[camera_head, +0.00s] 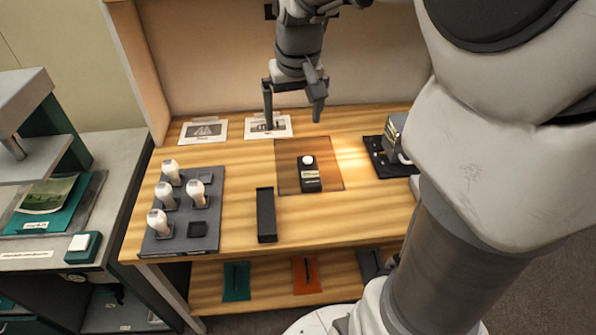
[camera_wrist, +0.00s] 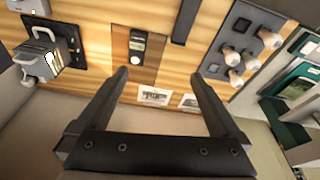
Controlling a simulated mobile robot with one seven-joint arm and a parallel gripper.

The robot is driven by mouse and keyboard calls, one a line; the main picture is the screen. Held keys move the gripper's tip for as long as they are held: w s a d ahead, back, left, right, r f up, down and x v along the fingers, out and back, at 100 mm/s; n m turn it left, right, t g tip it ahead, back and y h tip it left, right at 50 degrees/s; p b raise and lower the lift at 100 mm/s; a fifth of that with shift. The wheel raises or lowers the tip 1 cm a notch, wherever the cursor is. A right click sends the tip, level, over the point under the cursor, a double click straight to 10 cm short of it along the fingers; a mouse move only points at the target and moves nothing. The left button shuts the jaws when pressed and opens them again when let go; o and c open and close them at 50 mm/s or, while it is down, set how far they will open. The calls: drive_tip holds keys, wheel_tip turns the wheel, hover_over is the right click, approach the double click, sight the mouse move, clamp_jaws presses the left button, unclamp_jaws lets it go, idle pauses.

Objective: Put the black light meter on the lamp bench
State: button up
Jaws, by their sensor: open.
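The black light meter (camera_head: 311,181) with a white dome lies on a brown, see-through mat (camera_head: 286,171) on the wooden bench (camera_head: 236,242). The wrist view shows the meter (camera_wrist: 138,46) too, beyond my left fingertip in the picture. My gripper (camera_head: 292,117) is open and empty, above the back of the bench, left of and behind the meter. Its two fingers (camera_wrist: 158,73) stand wide apart in the wrist view. Nothing in the pictures labels which surface is the lamp bench.
A dark tray (camera_head: 180,238) with several white bulbs is at the bench's left. A metal device (camera_head: 393,137) is at the right. Two printed cards (camera_head: 203,131) lie at the back. A grey counter (camera_head: 112,155) is farther left.

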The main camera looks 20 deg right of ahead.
drive_tip(key=s+a+r+t, duration=0.1)
drive_tip(key=s+a, duration=0.2)
drive_tip(key=s, duration=0.5)
drive_tip(key=s+a+r+n+t, duration=0.1)
drive_tip(key=s+a, duration=0.2)
drive_tip(key=s, duration=0.6)
drive_tip(key=shift+s+r+n+t+p, duration=0.3)
drive_tip(key=shift+r+t+p, duration=0.1)
drive_tip(key=shift+p, duration=0.05)
drive_tip(key=shift+d, duration=0.1)
